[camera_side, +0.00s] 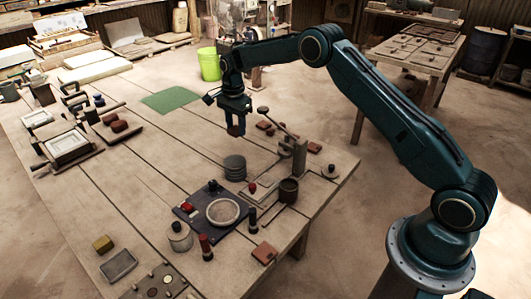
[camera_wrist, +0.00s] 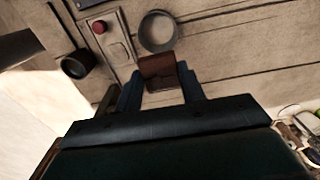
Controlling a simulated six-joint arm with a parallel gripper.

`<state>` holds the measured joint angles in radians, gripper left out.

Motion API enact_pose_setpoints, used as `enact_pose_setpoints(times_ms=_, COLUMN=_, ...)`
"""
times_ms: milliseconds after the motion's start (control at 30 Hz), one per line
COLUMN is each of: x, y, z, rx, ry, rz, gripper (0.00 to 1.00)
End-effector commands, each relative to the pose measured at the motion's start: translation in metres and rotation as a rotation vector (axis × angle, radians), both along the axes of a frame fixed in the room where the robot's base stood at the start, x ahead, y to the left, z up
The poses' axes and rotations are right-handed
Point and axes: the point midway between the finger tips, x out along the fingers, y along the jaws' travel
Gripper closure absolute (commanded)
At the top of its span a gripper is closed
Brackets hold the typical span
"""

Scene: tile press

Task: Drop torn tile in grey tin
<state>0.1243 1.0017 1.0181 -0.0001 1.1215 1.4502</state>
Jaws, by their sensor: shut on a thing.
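A reddish-brown torn tile (camera_wrist: 160,70) is held between the two fingers of my gripper (camera_wrist: 161,88). In the side view, my gripper (camera_side: 236,128) points down and holds the tile in the air above the table. The grey tin (camera_side: 235,168) is a ribbed round can standing on the table, below and a little in front of the gripper. The tile's far edge and the tin's floor are not clear.
A lever press (camera_side: 300,155) and a dark brown tin (camera_side: 289,191) stand right of the grey tin. A dark board (camera_side: 189,212) with a round plate lies in front. Table left of the tin is clear.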

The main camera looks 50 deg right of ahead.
Motion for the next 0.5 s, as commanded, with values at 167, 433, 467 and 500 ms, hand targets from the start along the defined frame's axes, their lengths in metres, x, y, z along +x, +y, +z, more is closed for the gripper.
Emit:
enact_pose_setpoints(times_ms=167, x=0.000, y=0.000, z=-0.008, rx=0.000, ry=0.002, rz=0.000, gripper=0.83)
enact_pose_setpoints(times_ms=433, x=-0.001, y=0.000, z=-0.030, rx=0.000, ry=0.002, rz=0.000, gripper=0.83)
enact_pose_setpoints(times_ms=467, x=-0.001, y=0.000, z=-0.032, rx=0.000, ry=0.002, rz=0.000, gripper=0.83)
enact_pose_setpoints(times_ms=500, x=0.000, y=0.000, z=-0.036, rx=0.000, ry=0.001, rz=0.000, gripper=0.83)
